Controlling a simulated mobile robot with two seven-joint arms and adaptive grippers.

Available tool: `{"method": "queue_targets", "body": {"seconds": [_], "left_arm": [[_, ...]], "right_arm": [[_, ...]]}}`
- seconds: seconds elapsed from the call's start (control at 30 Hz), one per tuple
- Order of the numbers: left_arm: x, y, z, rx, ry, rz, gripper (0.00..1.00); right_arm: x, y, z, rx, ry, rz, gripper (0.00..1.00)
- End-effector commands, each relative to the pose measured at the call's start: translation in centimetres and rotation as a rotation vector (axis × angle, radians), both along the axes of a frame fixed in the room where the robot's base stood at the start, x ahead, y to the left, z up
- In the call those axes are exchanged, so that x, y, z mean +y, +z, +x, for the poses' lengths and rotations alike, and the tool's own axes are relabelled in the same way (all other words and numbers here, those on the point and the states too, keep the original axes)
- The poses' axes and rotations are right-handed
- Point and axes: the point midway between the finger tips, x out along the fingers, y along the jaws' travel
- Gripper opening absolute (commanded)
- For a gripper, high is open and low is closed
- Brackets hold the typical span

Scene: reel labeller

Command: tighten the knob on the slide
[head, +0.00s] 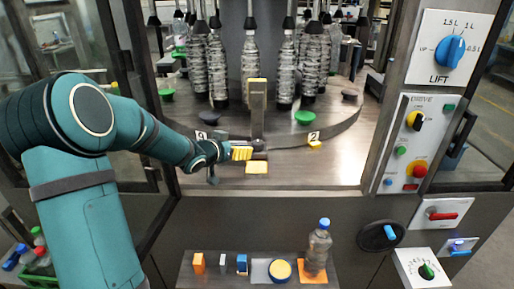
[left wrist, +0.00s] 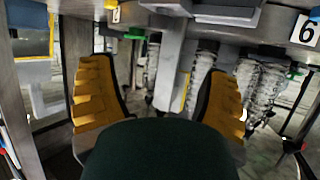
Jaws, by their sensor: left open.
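A grey upright post (head: 258,115) with a yellow top stands at the front of the machine's round table. A small dark part (head: 259,146) sits low on it, just right of my fingers; I cannot tell whether this is the slide's knob. My left gripper (head: 241,153) reaches in from the left, its yellow fingers close to the foot of the post. In the left wrist view the left gripper (left wrist: 162,75) has its fingers wide apart with nothing held. The grey post (left wrist: 172,65) shows beyond the gap between them. My right gripper is in neither view.
Wrapped bottles (head: 250,65) stand on the round table (head: 345,125) behind the post. A yellow block (head: 315,146) and green cup (head: 304,117) are to the right. Control panels (head: 417,150) line the right. A shelf (head: 207,283) in front holds small parts and a bottle (head: 318,250).

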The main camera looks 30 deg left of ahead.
Motion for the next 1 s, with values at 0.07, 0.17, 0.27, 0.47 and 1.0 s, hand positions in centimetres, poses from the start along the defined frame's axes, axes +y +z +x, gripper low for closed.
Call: {"method": "queue_targets", "body": {"seconds": [0.07,0.17,0.27,0.47,1.0], "left_arm": [[0.0,-0.2,0.4,0.0,0.0,-0.002,0.77],[0.0,-0.6,1.3,-0.001,-0.002,-0.003,0.77],[-0.1,-1.3,2.7,-0.001,-0.002,-0.004,0.77],[-0.1,-2.8,6.4,0.0,-0.002,-0.003,0.77],[-0.2,-5.3,12.7,0.0,0.0,-0.002,0.77]], "right_arm": [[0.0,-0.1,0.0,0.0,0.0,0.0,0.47],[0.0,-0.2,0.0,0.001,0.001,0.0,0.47],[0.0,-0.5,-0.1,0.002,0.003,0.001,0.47],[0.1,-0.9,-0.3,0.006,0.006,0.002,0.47],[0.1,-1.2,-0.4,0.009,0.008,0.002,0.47]]}}
